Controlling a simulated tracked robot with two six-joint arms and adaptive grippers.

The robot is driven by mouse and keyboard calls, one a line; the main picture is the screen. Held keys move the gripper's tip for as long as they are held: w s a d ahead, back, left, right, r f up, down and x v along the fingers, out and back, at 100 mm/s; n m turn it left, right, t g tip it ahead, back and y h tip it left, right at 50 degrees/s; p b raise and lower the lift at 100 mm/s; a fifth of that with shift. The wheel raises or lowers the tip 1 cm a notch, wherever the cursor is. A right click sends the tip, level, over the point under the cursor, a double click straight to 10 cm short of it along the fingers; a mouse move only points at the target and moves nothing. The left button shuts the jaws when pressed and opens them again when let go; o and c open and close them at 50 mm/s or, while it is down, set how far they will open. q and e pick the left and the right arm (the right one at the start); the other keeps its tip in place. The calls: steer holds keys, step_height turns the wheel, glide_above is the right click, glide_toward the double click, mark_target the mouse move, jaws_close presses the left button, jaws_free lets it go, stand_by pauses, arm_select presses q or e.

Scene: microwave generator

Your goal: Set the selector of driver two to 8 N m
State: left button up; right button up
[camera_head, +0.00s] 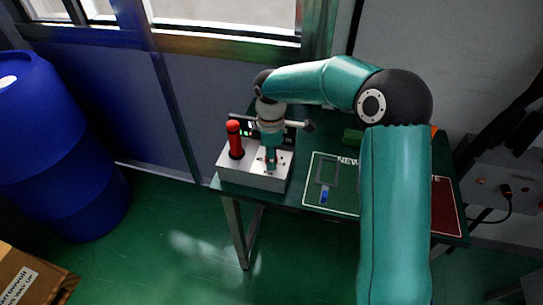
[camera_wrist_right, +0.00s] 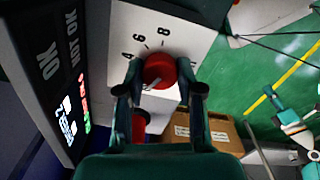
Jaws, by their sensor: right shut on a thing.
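A grey box (camera_head: 255,167) on the green bench carries an upright red and black driver (camera_head: 235,140). In the right wrist view, the box's white face (camera_wrist_right: 200,38) has a round red selector knob (camera_wrist_right: 160,70), with 4, 6 and 8 printed around it. A pale line on the knob lies toward its lower left edge; its exact setting is hard to read. My right gripper (camera_wrist_right: 160,88) is shut on the knob, one finger on each side. It also points down onto the box in the head view (camera_head: 271,165), where it hides the knob. My left gripper is not seen.
A dark display panel (camera_wrist_right: 58,75) with OK and NOT OK stands close beside the right gripper. The bench has a white-outlined green area (camera_head: 312,195) and a dark red area (camera_head: 445,208). A blue barrel (camera_head: 60,150) and cardboard box (camera_head: 30,275) stand left.

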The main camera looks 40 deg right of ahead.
steer(key=m+b, duration=0.1)
steer(key=m, duration=0.3)
steer(key=shift+w+m, duration=0.15)
steer(key=shift+m, duration=0.15)
steer(key=m, duration=0.3)
steer(key=shift+m, duration=0.4)
steer(key=m+b, duration=0.1)
steer(key=m, duration=0.3)
steer(key=shift+d+r, duration=0.1)
steer(key=m+b, duration=0.1)
steer(key=m, duration=0.3)
steer(key=m+b, duration=0.1)
steer(key=m, duration=0.5)
steer(key=m+b, duration=0.1)
steer(key=m, duration=0.5)
steer(key=shift+r, duration=0.1)
steer(key=shift+m, duration=0.3)
